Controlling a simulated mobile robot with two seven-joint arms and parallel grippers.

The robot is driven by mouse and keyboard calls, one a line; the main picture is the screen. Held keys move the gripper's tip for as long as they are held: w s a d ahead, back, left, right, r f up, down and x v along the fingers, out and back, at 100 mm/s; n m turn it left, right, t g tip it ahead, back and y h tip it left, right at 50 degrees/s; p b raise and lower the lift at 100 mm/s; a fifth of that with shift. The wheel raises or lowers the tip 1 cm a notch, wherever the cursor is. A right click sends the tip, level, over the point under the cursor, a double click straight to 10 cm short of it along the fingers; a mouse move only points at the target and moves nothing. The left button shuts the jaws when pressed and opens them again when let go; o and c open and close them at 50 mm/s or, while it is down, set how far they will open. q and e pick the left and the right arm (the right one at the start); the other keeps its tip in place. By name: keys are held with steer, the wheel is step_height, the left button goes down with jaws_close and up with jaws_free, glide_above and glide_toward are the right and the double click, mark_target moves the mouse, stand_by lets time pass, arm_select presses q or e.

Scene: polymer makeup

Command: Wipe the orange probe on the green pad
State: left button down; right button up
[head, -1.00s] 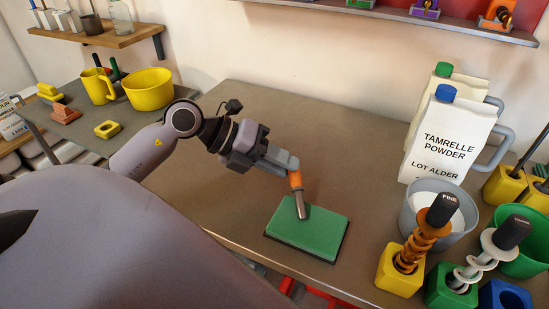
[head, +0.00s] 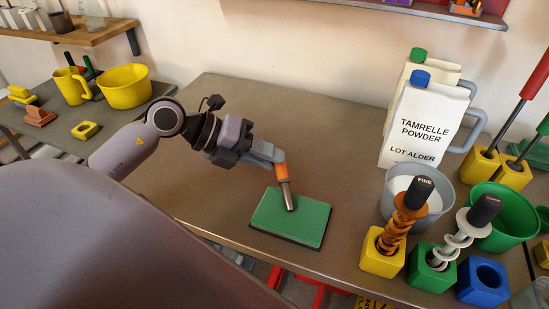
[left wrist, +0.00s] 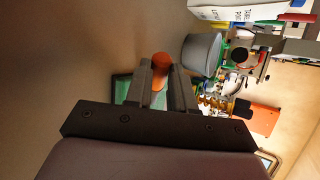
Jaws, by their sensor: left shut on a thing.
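The green pad (head: 292,220) lies flat on the brown table, on a dark base. My left gripper (head: 279,163) is shut on the orange probe (head: 282,172), around its orange handle. The probe points down, slightly tilted, and its grey metal tip is over the pad's upper middle. The tip appears to touch the pad, but I cannot be sure. In the left wrist view the orange end of the probe (left wrist: 161,59) shows between the fingers, with part of the pad (left wrist: 122,92) behind them. My right gripper is not in view.
A grey bowl of white powder (head: 436,207), a yellow block (head: 381,258) holding an orange spiral tool and a green block (head: 432,272) stand to the right. Powder cartons (head: 419,125) stand behind. The table left of and behind the pad is clear.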

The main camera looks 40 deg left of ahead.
arm_select(q)
steer(key=shift+s+a+b, duration=0.15)
steer(key=shift+s+a, duration=0.05)
steer(key=shift+a, duration=0.55)
steer(key=shift+s+a+b, duration=0.15)
steer(key=shift+a, duration=0.6)
step_height(320, 180, up, 7)
steer(key=p, duration=0.6)
steer(key=shift+d+f, duration=0.15)
